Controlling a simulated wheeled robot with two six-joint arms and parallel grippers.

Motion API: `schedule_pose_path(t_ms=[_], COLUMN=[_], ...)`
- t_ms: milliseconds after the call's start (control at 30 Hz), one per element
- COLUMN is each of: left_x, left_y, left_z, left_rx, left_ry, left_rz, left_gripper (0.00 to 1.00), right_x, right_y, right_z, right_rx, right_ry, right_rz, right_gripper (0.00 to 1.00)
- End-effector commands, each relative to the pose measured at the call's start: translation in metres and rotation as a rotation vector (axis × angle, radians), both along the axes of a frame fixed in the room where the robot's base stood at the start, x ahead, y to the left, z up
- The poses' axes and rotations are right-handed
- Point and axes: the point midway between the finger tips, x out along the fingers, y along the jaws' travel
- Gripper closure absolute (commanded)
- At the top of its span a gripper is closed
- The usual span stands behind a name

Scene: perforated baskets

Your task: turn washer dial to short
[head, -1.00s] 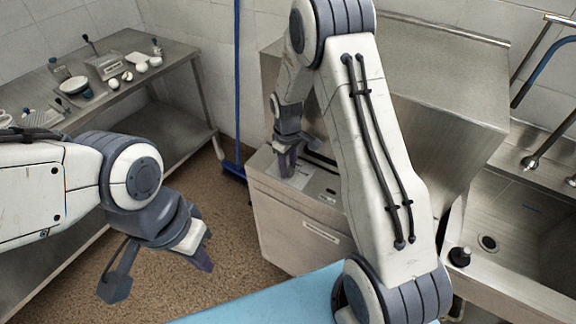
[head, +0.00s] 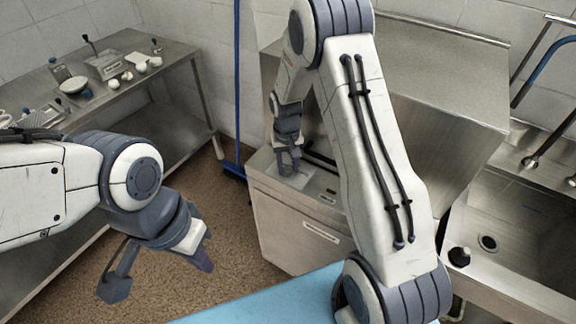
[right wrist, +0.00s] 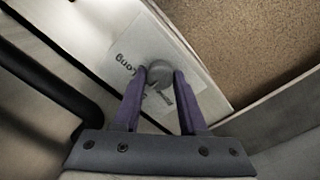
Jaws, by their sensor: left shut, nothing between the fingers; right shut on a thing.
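The washer (head: 290,235) is a steel cabinet with a ledge in front of its sloped hood. A pale label plate (head: 302,183) lies on the ledge. In the right wrist view, the round grey dial (right wrist: 159,73) sits on the white label (right wrist: 130,42), which reads "Long" on the left; more lettering is partly covered beside the right finger. My right gripper (head: 287,171) points down at the ledge; in the right wrist view its purple fingers (right wrist: 160,80) are shut around the dial. My left gripper (head: 206,262) is shut and empty, above the floor at left.
A steel table (head: 125,95) with a scale, a bowl and several small white items stands at the left. A sink (head: 490,240) is at the right. A blue pole (head: 237,80) stands behind the washer's left side. A blue surface (head: 270,302) lies in front.

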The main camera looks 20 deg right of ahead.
Motion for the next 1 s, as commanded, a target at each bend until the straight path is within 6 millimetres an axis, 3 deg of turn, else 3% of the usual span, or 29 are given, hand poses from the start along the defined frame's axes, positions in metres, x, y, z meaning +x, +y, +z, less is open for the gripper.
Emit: schedule_pose_path(t_ms=[600, 633, 700, 1000], left_x=[0.0000, 0.0000, 0.0000, 0.0000], left_y=[0.0000, 0.0000, 0.0000, 0.0000], left_z=[0.0002, 0.0002, 0.0002, -0.0002], left_rx=[0.000, 0.000, 0.000, 0.000], left_ry=[0.000, 0.000, 0.000, 0.000], left_rz=[0.000, 0.000, 0.000, 0.000], left_gripper=[1.00, 1.00, 1.00, 1.00], right_x=[-0.0003, -0.0003, -0.0003, 0.0000], right_y=[0.0008, 0.0008, 0.0007, 0.0002], right_z=[0.0007, 0.0007, 0.0007, 0.0010], right_rx=[0.001, 0.000, 0.000, 0.000], right_ry=[0.001, 0.002, 0.001, 0.000], right_rz=[-0.038, -0.037, -0.037, -0.037], right_gripper=[1.00, 0.47, 0.28, 0.28])
